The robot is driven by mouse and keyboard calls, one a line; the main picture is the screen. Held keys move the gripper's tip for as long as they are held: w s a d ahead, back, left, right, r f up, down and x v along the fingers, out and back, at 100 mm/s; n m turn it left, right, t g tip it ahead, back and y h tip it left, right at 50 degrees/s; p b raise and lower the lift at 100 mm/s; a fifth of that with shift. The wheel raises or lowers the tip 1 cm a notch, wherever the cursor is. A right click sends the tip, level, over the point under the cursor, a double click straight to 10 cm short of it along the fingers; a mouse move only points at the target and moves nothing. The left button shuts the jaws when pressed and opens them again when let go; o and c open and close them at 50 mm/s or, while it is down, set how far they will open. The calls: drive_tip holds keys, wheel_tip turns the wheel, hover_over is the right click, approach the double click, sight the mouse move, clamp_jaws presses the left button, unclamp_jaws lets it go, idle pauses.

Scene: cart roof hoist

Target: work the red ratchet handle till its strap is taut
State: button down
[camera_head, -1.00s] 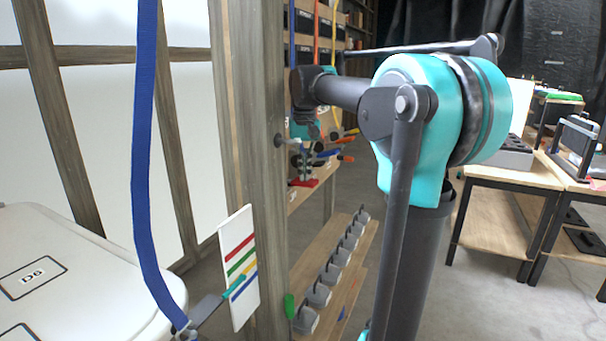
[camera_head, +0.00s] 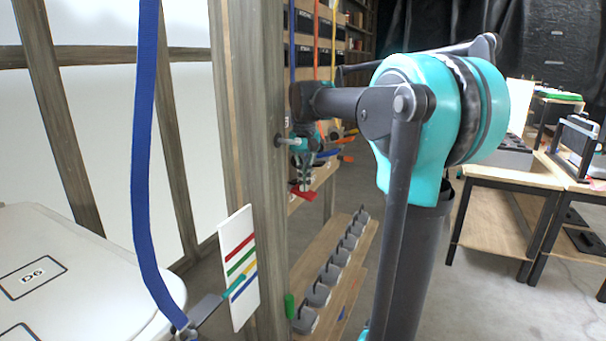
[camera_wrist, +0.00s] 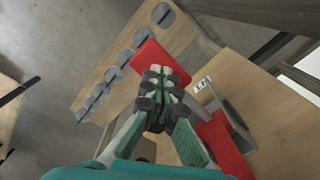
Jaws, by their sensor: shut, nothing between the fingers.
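The red ratchet handle (camera_wrist: 154,60) shows in the wrist view just beyond my fingertips; it also shows in the head view (camera_head: 303,194) below my gripper. My gripper (camera_wrist: 165,78) is shut and empty, its fingertips over the near edge of the red handle. Whether they touch it I cannot tell. In the head view my gripper (camera_head: 306,172) points down beside the wooden post. A red strap (camera_wrist: 222,145) lies at the lower right of the wrist view, beside a grey metal part. My fingers partly hide the handle.
Several grey ratchet-like parts (camera_wrist: 118,58) line a wooden board. Blue, orange and yellow handles (camera_head: 340,148) stick out behind my gripper. A wooden post (camera_head: 255,150) stands close on the left. A blue strap (camera_head: 145,150) hangs further left, near a striped card (camera_head: 238,268).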

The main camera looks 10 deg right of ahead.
wheel_tip(320, 180, up, 8)
drive_tip(key=shift+w+a, duration=0.15)
idle(0.4)
drive_tip(key=shift+r, duration=0.1)
idle(0.4)
